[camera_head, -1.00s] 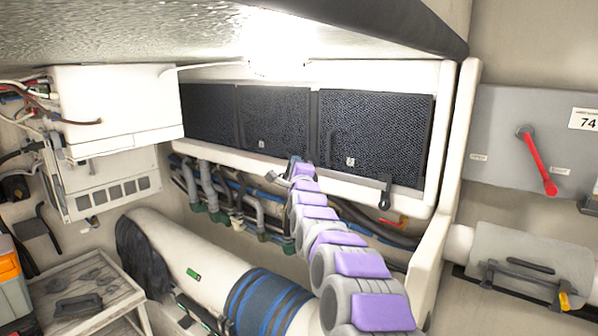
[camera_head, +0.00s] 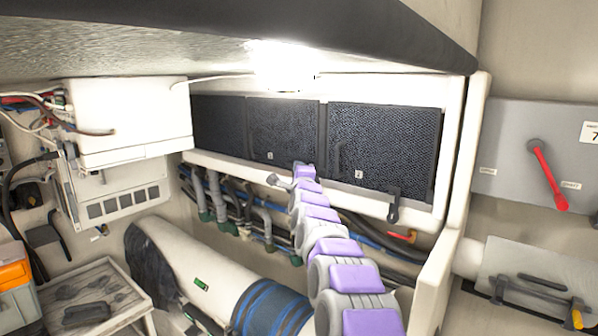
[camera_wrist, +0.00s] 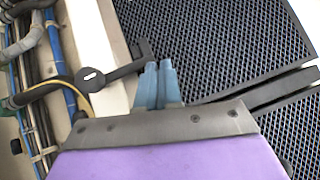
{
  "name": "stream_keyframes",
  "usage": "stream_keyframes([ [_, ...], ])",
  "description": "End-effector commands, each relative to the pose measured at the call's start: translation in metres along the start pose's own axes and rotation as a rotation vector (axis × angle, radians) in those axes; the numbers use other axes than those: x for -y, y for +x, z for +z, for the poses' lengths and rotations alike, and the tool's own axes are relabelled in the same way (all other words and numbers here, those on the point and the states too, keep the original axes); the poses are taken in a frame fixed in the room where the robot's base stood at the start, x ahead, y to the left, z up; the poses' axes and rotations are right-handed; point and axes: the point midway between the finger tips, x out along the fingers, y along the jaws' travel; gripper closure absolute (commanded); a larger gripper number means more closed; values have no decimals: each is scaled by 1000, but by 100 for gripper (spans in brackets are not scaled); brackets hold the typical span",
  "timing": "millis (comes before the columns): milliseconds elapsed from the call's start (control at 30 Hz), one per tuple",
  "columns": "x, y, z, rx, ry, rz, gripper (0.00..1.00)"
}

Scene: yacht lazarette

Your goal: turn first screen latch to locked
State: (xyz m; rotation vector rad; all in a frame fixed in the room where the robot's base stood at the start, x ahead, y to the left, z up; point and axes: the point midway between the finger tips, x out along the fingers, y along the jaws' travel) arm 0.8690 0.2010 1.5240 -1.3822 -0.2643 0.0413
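The first screen latch is a dark grey lever with a round, holed end. In the head view the latch (camera_head: 279,181) shows small, just left of my gripper (camera_head: 303,170). In the wrist view my gripper (camera_wrist: 158,82) has its two blue-grey fingers close together, with nothing seen between them. They are right beside the latch, over the frame's edge; I cannot tell whether they touch it.
Dark mesh screens (camera_head: 385,150) fill the white frame (camera_head: 235,172). A second latch (camera_head: 393,204) hangs at the right screen's lower edge. Hoses and pipes (camera_head: 215,195) run below the frame. A red-handled lever (camera_head: 549,178) is on the right wall.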

Motion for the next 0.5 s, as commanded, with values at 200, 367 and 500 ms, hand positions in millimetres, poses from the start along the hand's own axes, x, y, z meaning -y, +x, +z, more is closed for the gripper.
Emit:
stream_keyframes([
  [200, 3, 0, 1, 1, 0, -6, 100],
  [367, 3, -3, 1, 1, 0, -5, 100],
  [500, 4, -12, 1, 1, 1, -4, 100],
])
